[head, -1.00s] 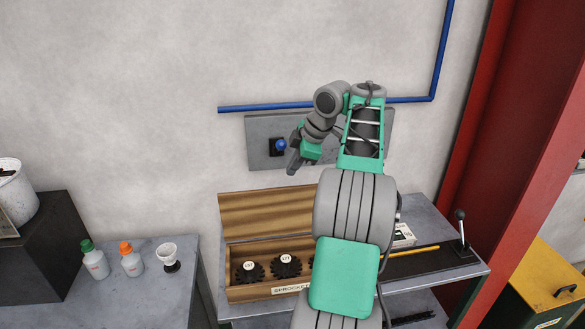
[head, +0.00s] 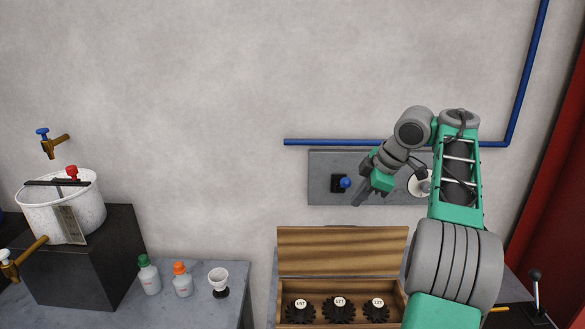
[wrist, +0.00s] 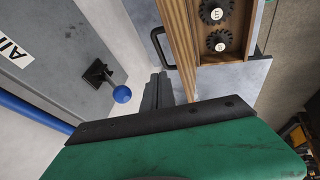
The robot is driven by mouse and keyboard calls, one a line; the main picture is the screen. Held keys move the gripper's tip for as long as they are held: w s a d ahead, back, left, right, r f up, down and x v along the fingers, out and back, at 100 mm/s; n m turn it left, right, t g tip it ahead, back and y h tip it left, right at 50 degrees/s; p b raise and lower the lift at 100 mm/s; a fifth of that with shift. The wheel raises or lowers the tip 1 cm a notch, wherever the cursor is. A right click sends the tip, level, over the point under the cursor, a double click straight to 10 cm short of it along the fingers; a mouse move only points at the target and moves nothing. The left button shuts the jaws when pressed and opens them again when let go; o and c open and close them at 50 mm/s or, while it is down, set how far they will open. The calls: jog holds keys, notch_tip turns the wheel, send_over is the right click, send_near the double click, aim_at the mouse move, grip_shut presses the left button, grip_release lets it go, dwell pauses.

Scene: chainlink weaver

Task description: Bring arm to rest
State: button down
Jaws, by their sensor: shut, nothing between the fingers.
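My gripper (head: 360,196) is shut and empty. In the head view it hangs in front of the grey wall panel (head: 320,197), with its tips pointing down and left. The tips are just right of and below a blue-knobbed lever (head: 345,183) on that panel. In the wrist view the shut fingers (wrist: 157,92) show at the centre, apart from the blue knob (wrist: 122,94) on their left. My arm hides part of the panel's right side and the right end of the wooden box (head: 340,252).
The open box holds several dark sprockets (head: 338,309) below my gripper. A white bucket (head: 85,212) sits on a black block. A lever (head: 536,290) stands at right.

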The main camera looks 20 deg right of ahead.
jog(key=s+a+m+b, duration=0.25)
jog(key=a+m, duration=0.35)
jog(key=a, duration=1.3)
jog(key=s+a+f+m+h, duration=0.1)
jog(key=s+a+f+m, duration=0.1)
jog(key=s+f, duration=0.6)
jog(key=s+a+f+m+h+b, duration=0.1)
jog(key=s+a+f+m, duration=0.2)
jog(key=s+f, duration=0.6)
jog(key=shift+s+f+m+g+b, duration=0.15)
jog(key=shift+s+m+g+b, duration=0.15)
jog(key=shift+s+m, duration=0.75)
